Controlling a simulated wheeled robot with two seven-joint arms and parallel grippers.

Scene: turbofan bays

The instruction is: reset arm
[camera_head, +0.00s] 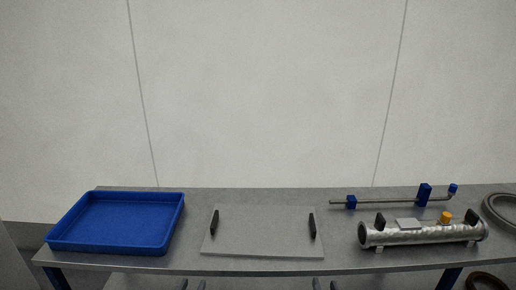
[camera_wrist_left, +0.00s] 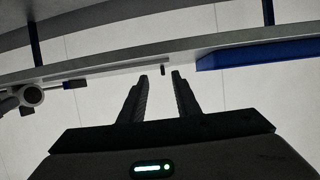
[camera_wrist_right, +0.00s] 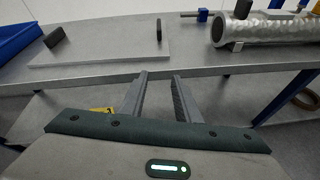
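My left gripper (camera_head: 193,285) shows only its fingertips at the bottom edge of the head view, in front of the table. In the left wrist view its two fingers (camera_wrist_left: 160,75) stand apart with nothing between them. My right gripper (camera_head: 325,285) also shows only its fingertips at the bottom of the head view, further right. In the right wrist view its fingers (camera_wrist_right: 160,76) stand apart and empty, pointing toward the table's front edge. Neither gripper touches anything visible.
The grey table (camera_head: 190,263) holds a blue tray (camera_head: 112,245) at left and a flat panel (camera_head: 262,232) with two black handles in the middle. A metal cylinder (camera_head: 425,233) and a thin rod with blue blocks (camera_head: 390,203) are at right.

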